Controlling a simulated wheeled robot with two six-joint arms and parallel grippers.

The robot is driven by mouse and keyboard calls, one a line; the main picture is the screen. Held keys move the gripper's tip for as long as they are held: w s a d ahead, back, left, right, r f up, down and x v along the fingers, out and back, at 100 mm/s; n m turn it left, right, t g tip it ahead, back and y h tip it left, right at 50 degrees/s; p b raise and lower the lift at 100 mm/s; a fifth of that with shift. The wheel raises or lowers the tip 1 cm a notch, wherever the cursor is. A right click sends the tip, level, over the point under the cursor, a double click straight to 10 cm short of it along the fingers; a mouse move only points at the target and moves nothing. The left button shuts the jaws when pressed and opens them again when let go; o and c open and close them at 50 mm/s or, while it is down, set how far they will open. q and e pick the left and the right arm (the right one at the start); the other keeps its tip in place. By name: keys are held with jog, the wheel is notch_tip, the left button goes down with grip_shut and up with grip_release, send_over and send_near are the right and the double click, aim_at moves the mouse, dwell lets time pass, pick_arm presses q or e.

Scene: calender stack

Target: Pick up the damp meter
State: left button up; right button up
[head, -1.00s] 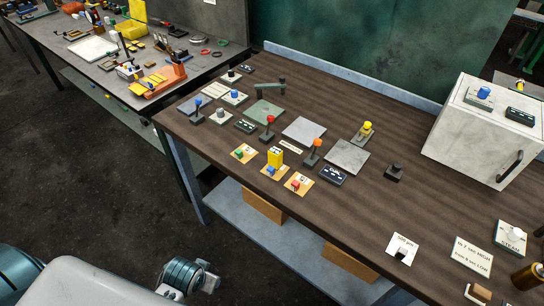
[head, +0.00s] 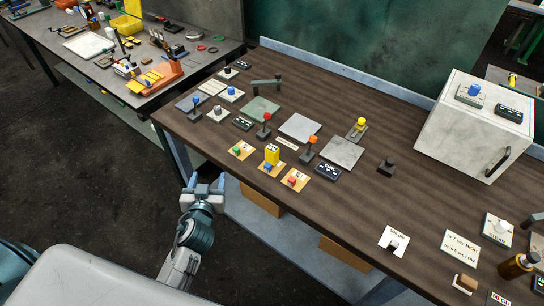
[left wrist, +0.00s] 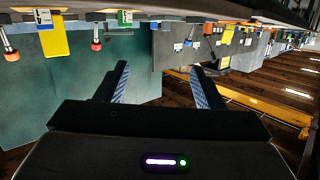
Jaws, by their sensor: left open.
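The damp meter appears to be the small upright yellow block (head: 272,153) with a dark marking. It stands near the table's front edge, beside a tan card with a blue button. The upside-down left wrist view shows it as a yellow block (left wrist: 54,38) at upper left. My left gripper (head: 206,181) is open and empty, off the front edge of the table, left of and below the meter. Its two fingers (left wrist: 158,88) show apart in the left wrist view with nothing between them. My right gripper is not in view.
Close to the meter stand an orange-topped lever (head: 310,146), a red-topped lever (head: 265,128) and cards with a green button (head: 239,150) and a red button (head: 294,181). A dark labelled box (head: 327,172) lies to the right. A white cabinet (head: 470,135) stands at the right.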

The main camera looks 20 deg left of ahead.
pick_arm(q)
jog(key=w+d+m+t+h, duration=0.2)
jog(key=w+d+t+h, duration=0.1)
jog(key=w+d+h, duration=0.15)
jog(key=m+h, duration=0.4)
jog(key=h, duration=0.2)
send_near(269, 156)
jog(key=shift+w+d+r+g+y, duration=0.2)
jog(key=shift+w+d+g+y, duration=0.1)
jog(key=shift+d, duration=0.2)
jog(key=x, duration=0.4)
jog(key=shift+w+d, duration=0.25)
jog(key=shift+a+x, duration=0.15)
jog(key=shift+x, duration=1.4)
jog(key=shift+a+x, duration=0.2)
jog(key=shift+x, duration=1.35)
jog(key=shift+c, duration=0.4)
jog(key=shift+r, duration=0.1)
jog(key=c, duration=1.2)
